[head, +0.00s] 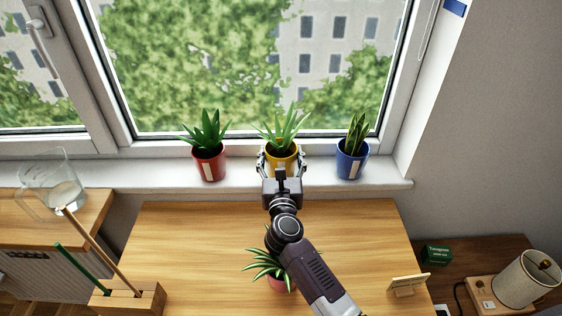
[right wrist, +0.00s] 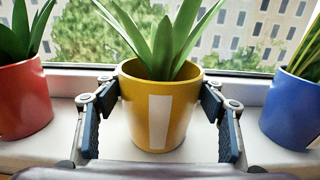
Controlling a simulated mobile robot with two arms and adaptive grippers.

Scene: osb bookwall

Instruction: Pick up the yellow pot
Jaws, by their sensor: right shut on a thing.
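The yellow pot (head: 281,164) holds a green spiky plant and stands upright on the white windowsill, between a red pot and a blue pot. In the right wrist view the yellow pot (right wrist: 160,108) fills the middle, with a pale label on its front. My right gripper (head: 280,163) reaches it from the front, with one finger on each side of the pot. The pot's base appears at the sill. My left gripper is not in view.
The red pot (head: 209,163) and the blue pot (head: 351,161) stand close on either side. Another potted plant (head: 266,264) is on the wooden table (head: 180,240), partly behind my arm. A glass jug (head: 55,180) is at left, a lamp (head: 528,277) at right.

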